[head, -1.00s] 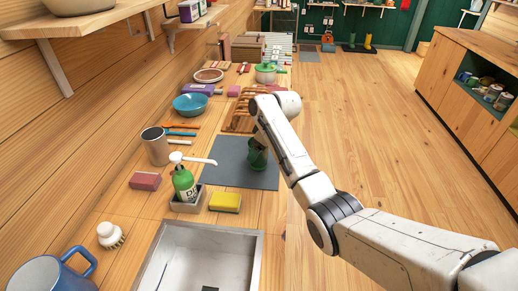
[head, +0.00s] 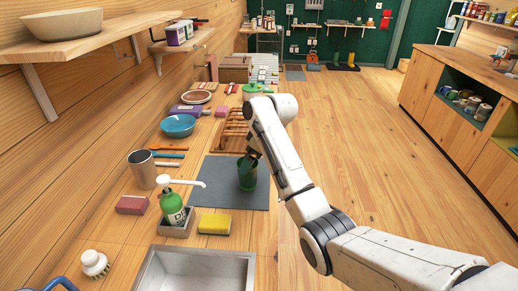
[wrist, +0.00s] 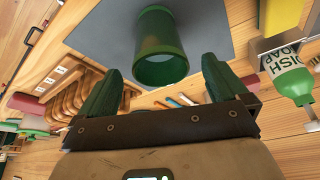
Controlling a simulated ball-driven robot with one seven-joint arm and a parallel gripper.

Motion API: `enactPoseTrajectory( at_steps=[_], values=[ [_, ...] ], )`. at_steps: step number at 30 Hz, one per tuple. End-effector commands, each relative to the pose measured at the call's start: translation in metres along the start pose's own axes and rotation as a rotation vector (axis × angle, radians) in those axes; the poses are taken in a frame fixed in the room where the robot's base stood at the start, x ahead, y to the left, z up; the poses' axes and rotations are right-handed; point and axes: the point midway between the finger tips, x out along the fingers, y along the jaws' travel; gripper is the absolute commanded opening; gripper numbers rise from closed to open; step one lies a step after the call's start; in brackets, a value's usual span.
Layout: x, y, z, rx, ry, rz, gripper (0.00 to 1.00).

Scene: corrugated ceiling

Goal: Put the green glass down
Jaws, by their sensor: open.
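The green glass (head: 247,175) stands upright on the grey mat (head: 212,178) on the counter. In the wrist view the glass (wrist: 161,48) shows its rim toward me, just beyond and between my fingertips. My gripper (wrist: 160,82) is open, with one green finger on each side and a gap to the glass. In the head view my gripper (head: 250,157) is at the rim of the glass and partly hides it.
The soap bottle (head: 174,208), yellow sponge (head: 214,223) and sink (head: 195,268) are in front of the mat. A metal cup (head: 142,169) stands to the left. A wooden rack (head: 231,133) is behind.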

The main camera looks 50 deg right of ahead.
Motion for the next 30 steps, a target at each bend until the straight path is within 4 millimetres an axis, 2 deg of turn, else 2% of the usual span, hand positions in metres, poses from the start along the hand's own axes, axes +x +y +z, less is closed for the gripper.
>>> enactPoseTrajectory(
  at_steps=[6,12,30],
  values=[
    [-0.04,0.001,0.0,0.0,0.003,0.001,1.0],
    [-0.059,0.0,0.0,0.0,0.001,0.0,1.0],
    [-0.062,0.0,0.0,0.0,-0.001,-0.001,1.0]
  ],
)
